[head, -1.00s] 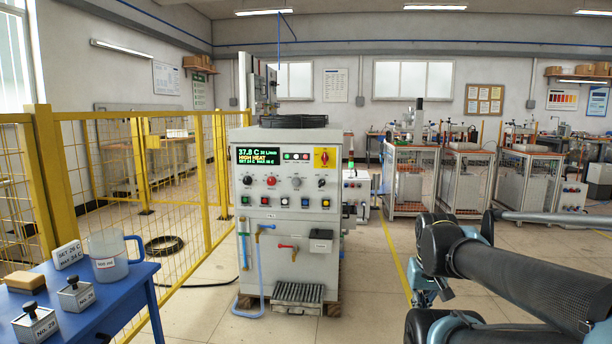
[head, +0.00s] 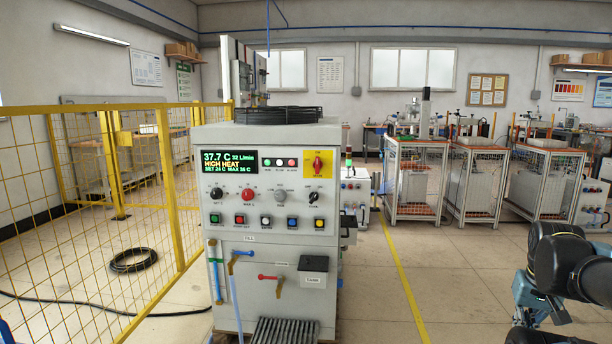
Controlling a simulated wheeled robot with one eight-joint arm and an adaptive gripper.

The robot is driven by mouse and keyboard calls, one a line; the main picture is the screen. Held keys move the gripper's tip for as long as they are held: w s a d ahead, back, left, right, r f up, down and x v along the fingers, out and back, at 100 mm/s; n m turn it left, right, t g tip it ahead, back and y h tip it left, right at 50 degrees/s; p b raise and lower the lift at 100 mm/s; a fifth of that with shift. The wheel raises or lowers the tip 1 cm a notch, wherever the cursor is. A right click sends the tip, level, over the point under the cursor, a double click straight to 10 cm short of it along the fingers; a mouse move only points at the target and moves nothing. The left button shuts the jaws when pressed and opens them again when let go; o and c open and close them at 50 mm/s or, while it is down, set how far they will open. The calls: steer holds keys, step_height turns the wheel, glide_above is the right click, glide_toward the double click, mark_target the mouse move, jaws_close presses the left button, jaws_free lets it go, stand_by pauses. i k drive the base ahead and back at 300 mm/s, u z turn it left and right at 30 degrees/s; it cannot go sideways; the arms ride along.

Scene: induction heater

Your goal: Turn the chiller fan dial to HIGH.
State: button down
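The grey chiller cabinet (head: 270,220) stands upright ahead. Its green and yellow display (head: 229,161) reads 37.7 C, 32 L/min, HIGH HEAT. Below it is a row of knobs: a black knob (head: 216,193) at left, a red knob (head: 249,194), a grey knob (head: 280,195) and a black knob (head: 314,197) at right. The knob labels are too small to read, so I cannot tell which is the fan dial or its setting. My arm shows at the lower right, well apart from the panel.
A red switch on a yellow plate (head: 318,164) and several coloured buttons share the panel. Hoses and taps (head: 268,278) stick out below. A yellow mesh fence (head: 90,210) is at left, with a coiled black cable (head: 133,260). Floor between is clear.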

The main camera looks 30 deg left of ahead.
mark_target(280, 196)
steer(key=u, duration=0.2)
steer(key=i, duration=1.05)
steer(key=u, duration=0.95)
steer(key=i, duration=0.65)
steer(key=u, duration=0.5)
